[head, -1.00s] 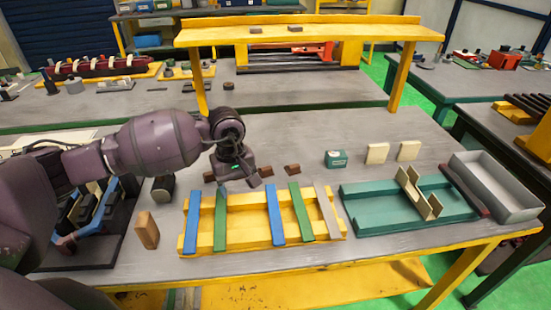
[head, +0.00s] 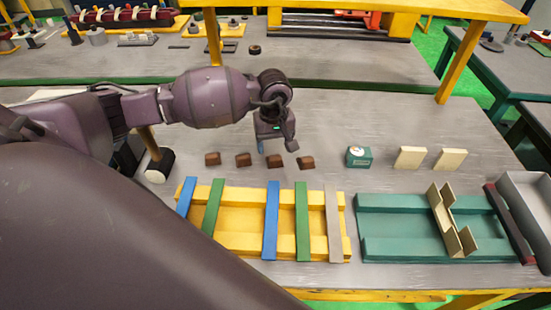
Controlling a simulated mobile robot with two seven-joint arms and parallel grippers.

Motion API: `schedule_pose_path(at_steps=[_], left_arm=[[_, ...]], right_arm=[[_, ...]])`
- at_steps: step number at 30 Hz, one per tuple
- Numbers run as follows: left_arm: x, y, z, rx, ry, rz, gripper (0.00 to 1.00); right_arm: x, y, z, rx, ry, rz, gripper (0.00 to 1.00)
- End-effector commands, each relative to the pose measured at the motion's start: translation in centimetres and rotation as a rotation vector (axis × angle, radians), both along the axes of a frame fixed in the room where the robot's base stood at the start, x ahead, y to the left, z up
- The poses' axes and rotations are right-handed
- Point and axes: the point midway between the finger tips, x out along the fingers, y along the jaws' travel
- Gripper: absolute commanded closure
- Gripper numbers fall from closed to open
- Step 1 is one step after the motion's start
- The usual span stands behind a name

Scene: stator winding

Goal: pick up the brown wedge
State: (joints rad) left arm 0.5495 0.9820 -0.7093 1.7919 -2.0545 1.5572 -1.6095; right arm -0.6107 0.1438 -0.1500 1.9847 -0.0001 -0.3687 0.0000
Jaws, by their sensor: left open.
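Several small brown wedges lie in a row on the grey table in the head view: a far-left wedge (head: 212,159), a second wedge (head: 243,160), a third wedge (head: 275,161) and a far-right wedge (head: 306,163). My left gripper (head: 276,147) points down with its fingers apart, just behind and above the third wedge. Nothing shows between the fingers. Whether they touch the table is hard to tell. My right gripper is not in view.
A yellow frame (head: 235,241) with blue, green and beige strips lies in front of the wedges. To the right are a small green box (head: 359,156), cream blocks (head: 410,157), a green tray (head: 390,246) and a grey bin (head: 530,190). A mallet (head: 158,164) lies left.

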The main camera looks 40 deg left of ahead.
Motion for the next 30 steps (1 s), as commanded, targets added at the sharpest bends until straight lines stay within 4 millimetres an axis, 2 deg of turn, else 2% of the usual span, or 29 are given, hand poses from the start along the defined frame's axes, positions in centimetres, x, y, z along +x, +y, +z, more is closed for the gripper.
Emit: schedule_pose_path(at_steps=[8,18,27,30], left_arm=[[0.0,-0.1,-1.8,-0.002,0.001,0.001,0.34],[0.0,-0.3,-6.0,-0.002,-0.001,0.002,0.34],[0.1,-0.3,-6.4,0.001,-0.002,0.000,0.34],[0.1,-0.3,-6.4,0.001,-0.002,0.000,0.48]], right_arm=[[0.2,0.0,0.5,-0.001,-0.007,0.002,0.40],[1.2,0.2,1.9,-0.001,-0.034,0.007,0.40],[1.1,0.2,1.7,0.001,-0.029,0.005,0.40],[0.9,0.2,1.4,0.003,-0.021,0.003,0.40]])
